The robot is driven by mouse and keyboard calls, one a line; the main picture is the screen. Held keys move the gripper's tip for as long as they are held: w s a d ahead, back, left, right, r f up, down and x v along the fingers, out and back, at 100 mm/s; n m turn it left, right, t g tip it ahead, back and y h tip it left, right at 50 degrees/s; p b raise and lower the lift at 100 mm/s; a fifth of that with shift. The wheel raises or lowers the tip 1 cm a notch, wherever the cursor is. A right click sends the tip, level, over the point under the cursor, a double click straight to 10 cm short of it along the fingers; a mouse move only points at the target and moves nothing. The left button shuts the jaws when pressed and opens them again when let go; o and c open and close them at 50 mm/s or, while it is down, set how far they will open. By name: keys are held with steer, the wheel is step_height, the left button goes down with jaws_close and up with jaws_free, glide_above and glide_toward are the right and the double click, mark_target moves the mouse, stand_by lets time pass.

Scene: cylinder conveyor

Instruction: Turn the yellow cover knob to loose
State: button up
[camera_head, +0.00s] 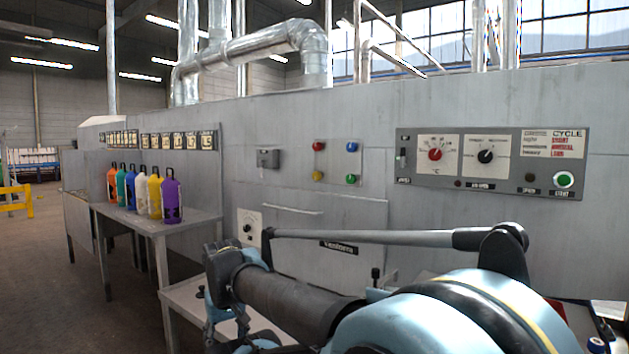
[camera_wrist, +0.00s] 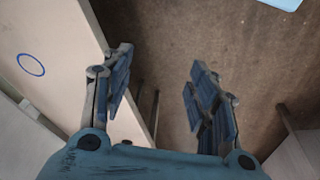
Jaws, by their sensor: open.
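A small yellow knob or button (camera_head: 318,176) sits at the lower left of a grey plate (camera_head: 334,163) on the long grey wall. Red, blue and green ones share that plate. I cannot tell whether the yellow one is the cover knob, or how it is turned. A white dial plate with a dark knob (camera_head: 249,227) is lower on the wall, partly behind my arm. My gripper (camera_wrist: 160,62) is open and empty, pointing down over brown floor beside a pale surface. In the head view its fingers are mostly hidden by my arm, well below the yellow knob.
A grey table (camera_head: 165,226) holds several coloured bottles (camera_head: 145,193) at the left. A lower pale bench (camera_head: 185,297) lies by my gripper. A control panel (camera_head: 491,170) with dials and a green button is at the right. The wrist view shows a blue circle (camera_wrist: 31,64) on the pale surface.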

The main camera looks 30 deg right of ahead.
steer(key=w+d+r+m+t+h, duration=0.1)
steer(key=w+d+r+m+h, duration=0.35)
steer(key=w+d+r, duration=0.45)
steer(key=m+t+h, duration=0.3)
steer(key=m+h, duration=0.8)
steer(key=h, duration=0.1)
glide_toward(315, 177)
steer(key=shift+t, duration=0.3)
steer(key=x, duration=0.9)
steer(key=shift+d, duration=0.45)
steer(key=c, duration=1.1)
